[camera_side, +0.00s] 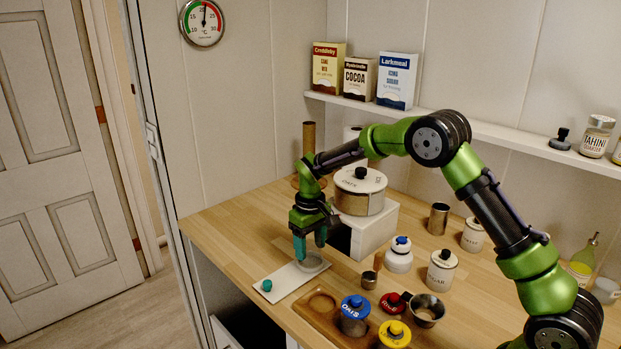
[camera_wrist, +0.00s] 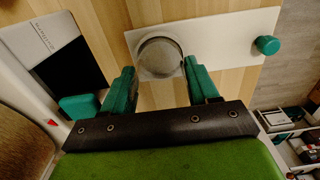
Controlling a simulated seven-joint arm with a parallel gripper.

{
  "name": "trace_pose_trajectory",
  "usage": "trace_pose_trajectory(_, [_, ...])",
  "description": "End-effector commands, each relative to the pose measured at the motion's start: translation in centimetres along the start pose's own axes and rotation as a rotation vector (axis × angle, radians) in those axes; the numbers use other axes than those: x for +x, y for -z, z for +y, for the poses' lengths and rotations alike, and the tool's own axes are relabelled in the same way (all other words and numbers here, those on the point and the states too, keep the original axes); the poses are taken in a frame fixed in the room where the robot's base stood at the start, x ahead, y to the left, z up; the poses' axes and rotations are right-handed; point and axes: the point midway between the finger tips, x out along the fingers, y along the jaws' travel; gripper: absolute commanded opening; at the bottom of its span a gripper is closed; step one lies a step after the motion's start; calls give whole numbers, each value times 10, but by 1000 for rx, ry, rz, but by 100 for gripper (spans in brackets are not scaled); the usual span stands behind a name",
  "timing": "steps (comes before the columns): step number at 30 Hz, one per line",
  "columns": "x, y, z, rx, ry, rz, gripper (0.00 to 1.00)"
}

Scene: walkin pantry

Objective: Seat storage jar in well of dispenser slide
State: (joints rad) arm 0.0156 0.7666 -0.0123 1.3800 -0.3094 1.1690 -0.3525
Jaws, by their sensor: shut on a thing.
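The dispenser slide (camera_side: 285,282) is a pale flat plate with a teal knob (camera_side: 267,285) at its near-left end. It also shows in the wrist view (camera_wrist: 217,40). My gripper (camera_side: 311,250) points down over its far end, its teal fingers apart on either side of a round, clear-looking storage jar (camera_side: 313,263). In the wrist view the jar (camera_wrist: 160,57) is a greyish disc between the fingertips of my gripper (camera_wrist: 160,68). The jar stands at the well's place and hides the well. I cannot tell whether its base is fully down in it.
The dispenser, a round drum (camera_side: 360,195) on a white block (camera_side: 371,232), stands right behind my gripper. A red lid (camera_side: 391,300) and a metal bowl (camera_side: 427,309) lie nearby.

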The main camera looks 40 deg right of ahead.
Motion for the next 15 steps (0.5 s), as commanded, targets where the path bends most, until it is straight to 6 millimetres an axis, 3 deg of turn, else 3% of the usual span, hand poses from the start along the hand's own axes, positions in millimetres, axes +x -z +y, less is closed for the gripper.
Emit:
trace_pose_trajectory(3, [13,0,0,2,1,0,24])
trace_pose_trajectory(15, [18,0,0,1,1,2,24])
